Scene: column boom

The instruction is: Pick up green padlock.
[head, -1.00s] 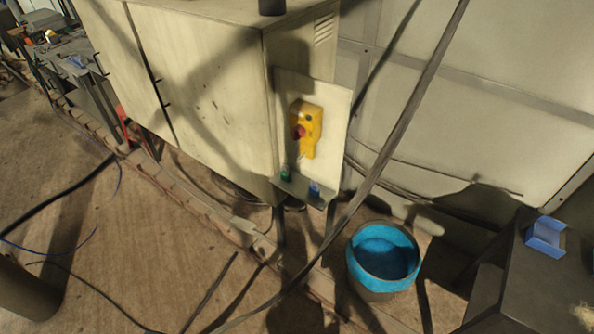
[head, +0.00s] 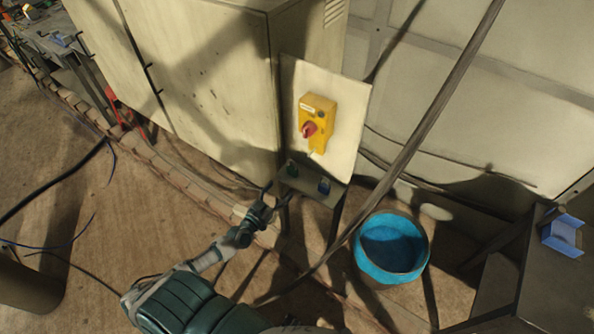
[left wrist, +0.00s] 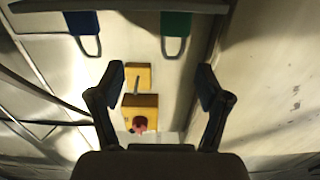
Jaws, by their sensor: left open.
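The green padlock (head: 291,170) stands on the small shelf (head: 308,188) below the yellow switch box, at its left end. In the left wrist view, which looks upside down, the green padlock (left wrist: 176,24) is at the top, its shackle pointing down in the picture. My left gripper (head: 279,193) is open and empty, just in front of and below the shelf's left end. In the left wrist view its fingers (left wrist: 162,78) are spread, with the green padlock beyond them and apart from them. My right gripper is not in view.
A blue padlock (head: 324,187) stands right of the green one. The yellow box with a red knob (head: 316,122) is on the panel above. A grey cabinet (head: 200,85) is on the left. A blue bucket (head: 392,247) stands on the floor, and a slanting dark pole or cable is nearby.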

